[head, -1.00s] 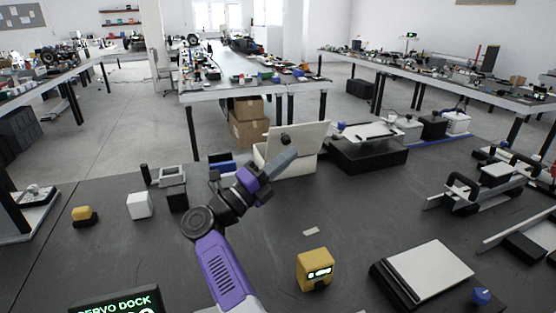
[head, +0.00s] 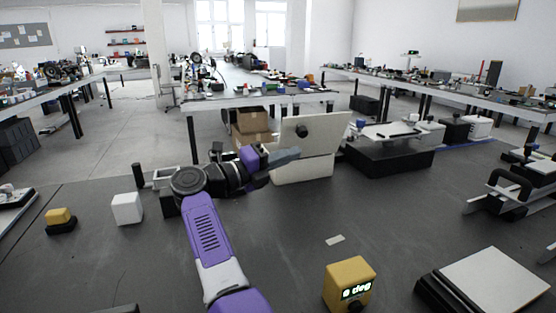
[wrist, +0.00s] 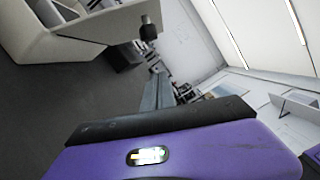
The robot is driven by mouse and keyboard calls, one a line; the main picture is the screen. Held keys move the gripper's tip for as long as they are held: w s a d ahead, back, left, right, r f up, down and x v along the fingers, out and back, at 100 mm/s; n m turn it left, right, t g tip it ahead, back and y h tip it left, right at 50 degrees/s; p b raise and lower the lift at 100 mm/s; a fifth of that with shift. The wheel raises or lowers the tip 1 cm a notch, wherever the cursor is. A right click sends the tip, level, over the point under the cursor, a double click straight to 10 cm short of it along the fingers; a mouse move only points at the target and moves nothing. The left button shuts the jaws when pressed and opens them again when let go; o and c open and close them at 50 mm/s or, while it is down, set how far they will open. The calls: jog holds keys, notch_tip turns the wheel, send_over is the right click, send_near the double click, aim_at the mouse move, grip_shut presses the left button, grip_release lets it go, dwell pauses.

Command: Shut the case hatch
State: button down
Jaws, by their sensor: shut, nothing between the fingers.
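The case (head: 305,171) is a cream box standing near the far edge of the dark table. Its hatch (head: 325,135) is a cream panel standing raised above the body, with a dark round knob (head: 301,131). My gripper (head: 290,154) is shut and empty, at the case's left front, its tips overlapping the case just below the knob in the head view. I cannot tell if they touch. In the wrist view the case (wrist: 90,35) fills the upper left, the knob (wrist: 149,29) sticks out from it, and my grey fingers (wrist: 158,88) point up just below the knob.
A black block with a white top (head: 388,158) stands close right of the case. A cardboard box (head: 252,124) is behind it. A yellow device (head: 348,284) and a white-topped plate (head: 490,280) lie nearer. The table middle is mostly clear.

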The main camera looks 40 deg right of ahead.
jog(key=w+d+r+b, duration=0.1)
jog(key=w+d+r, duration=0.1)
jog(key=d, duration=0.3)
jog(key=shift+w+d, duration=0.3)
jog(key=shift+w, duration=0.35)
jog(key=shift+r, duration=0.1)
